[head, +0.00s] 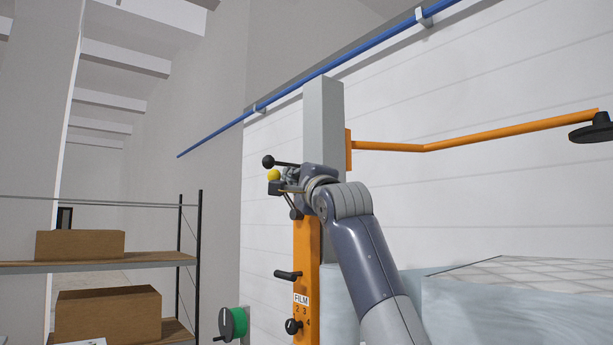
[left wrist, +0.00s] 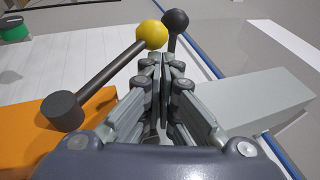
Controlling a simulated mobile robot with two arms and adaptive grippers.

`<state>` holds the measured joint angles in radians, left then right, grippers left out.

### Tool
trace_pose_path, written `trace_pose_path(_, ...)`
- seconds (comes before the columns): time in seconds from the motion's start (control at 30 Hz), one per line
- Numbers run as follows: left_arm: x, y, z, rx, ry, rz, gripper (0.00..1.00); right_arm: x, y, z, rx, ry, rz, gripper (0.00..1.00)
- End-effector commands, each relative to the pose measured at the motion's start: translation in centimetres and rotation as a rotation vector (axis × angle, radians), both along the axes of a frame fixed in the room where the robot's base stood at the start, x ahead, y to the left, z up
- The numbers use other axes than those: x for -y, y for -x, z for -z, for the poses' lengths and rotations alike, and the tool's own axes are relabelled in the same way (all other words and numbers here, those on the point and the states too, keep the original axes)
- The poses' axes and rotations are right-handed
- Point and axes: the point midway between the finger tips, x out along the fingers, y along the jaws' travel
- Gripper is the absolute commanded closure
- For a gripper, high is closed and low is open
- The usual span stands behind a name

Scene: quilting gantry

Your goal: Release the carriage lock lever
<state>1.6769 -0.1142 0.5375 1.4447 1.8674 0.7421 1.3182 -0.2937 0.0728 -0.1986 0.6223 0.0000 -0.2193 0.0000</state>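A lever with a yellow ball knob (head: 273,175) and a second lever with a black ball knob (head: 268,161) stick out near the top of the orange control post (head: 306,250). The pictures do not label either as the carriage lock lever. In the left wrist view, the yellow ball (left wrist: 152,33) sits on a dark rod from a dark round pivot (left wrist: 62,110); the black ball (left wrist: 174,20) is just right of it. My left gripper (left wrist: 163,62) has its fingers together, tips just short of the knobs, with nothing visible between them. My right gripper is out of view.
Lower on the post are a black handle (head: 288,275) and a FILM selector knob (head: 293,326). A green reel (head: 239,322) is at its left. A grey column (head: 322,120) rises behind, with an orange arm (head: 470,138) reaching right. Shelves with boxes (head: 80,244) stand left.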

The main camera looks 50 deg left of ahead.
Motion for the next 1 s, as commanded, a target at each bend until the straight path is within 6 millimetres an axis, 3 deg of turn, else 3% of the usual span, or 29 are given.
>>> trace_pose_path(0.4,-1.4,0.2,0.0,-0.004,0.113,-0.006,1.00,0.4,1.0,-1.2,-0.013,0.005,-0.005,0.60)
trace_pose_path(1.0,-1.2,0.1,0.2,-0.008,0.128,-0.003,1.00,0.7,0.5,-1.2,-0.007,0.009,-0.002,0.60)
